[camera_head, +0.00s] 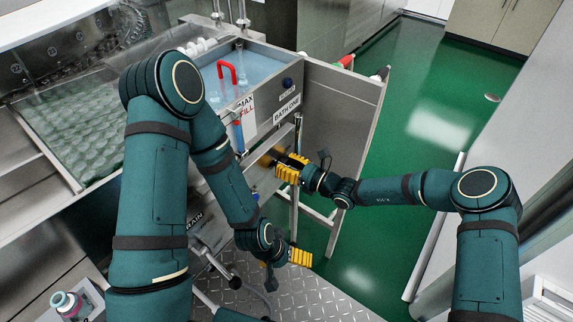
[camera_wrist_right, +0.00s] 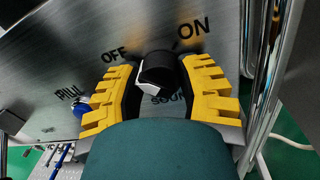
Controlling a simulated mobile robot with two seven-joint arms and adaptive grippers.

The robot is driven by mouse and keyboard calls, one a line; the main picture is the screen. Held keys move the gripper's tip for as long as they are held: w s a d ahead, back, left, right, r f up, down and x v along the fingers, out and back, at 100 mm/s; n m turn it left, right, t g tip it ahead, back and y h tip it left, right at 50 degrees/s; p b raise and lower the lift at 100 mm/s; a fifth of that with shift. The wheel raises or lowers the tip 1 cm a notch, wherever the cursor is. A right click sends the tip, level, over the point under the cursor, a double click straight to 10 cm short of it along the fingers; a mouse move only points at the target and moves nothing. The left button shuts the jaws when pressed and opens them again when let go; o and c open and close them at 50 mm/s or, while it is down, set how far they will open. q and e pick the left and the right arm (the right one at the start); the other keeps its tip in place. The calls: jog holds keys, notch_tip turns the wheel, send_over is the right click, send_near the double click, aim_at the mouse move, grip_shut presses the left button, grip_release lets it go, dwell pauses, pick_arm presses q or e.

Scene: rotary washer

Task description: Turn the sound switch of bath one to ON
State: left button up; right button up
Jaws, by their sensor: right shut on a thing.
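The sound switch is a black knob (camera_wrist_right: 158,70) with a white patch on its lower left side, on a steel panel (camera_wrist_right: 70,40) in the right wrist view. OFF is printed to its upper left and ON to its upper right; the word below is partly covered. My right gripper (camera_wrist_right: 160,85) has its yellow fingers shut on the knob. In the head view this gripper (camera_head: 290,168) is at the front panel under the BATH ONE label (camera_head: 287,108) and hides the switch. My left gripper (camera_head: 299,257) hangs low over the metal floor plate, away from the switch.
Bath one (camera_head: 255,70) holds blue water and a red handle (camera_head: 228,70). A blue knob (camera_wrist_right: 82,108) is left of the switch. A steel side panel (camera_head: 345,105) and upright bars stand close to the right gripper. Green floor (camera_head: 420,90) is open at right.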

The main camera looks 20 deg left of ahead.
jog(key=shift+d+m, duration=0.1)
jog(key=shift+m, duration=0.2)
jog(key=m+p, duration=0.1)
jog(key=m, duration=0.1)
jog(key=shift+m, duration=0.3)
jog(key=m+p, duration=0.1)
jog(key=m, duration=0.4)
jog(key=shift+m+p, duration=0.35)
jog(key=shift+m, duration=0.05)
jog(key=m+t, duration=0.1)
jog(key=m, duration=0.4)
jog(key=shift+f+m+p, duration=0.1)
jog(key=shift+m+p, duration=0.2)
jog(key=shift+p, duration=0.05)
jog(key=shift+f+m, duration=0.1)
jog(key=shift+m, duration=1.9)
jog(key=shift+s, duration=0.1)
jog(key=o, duration=1.1)
jog(key=shift+o, duration=0.5)
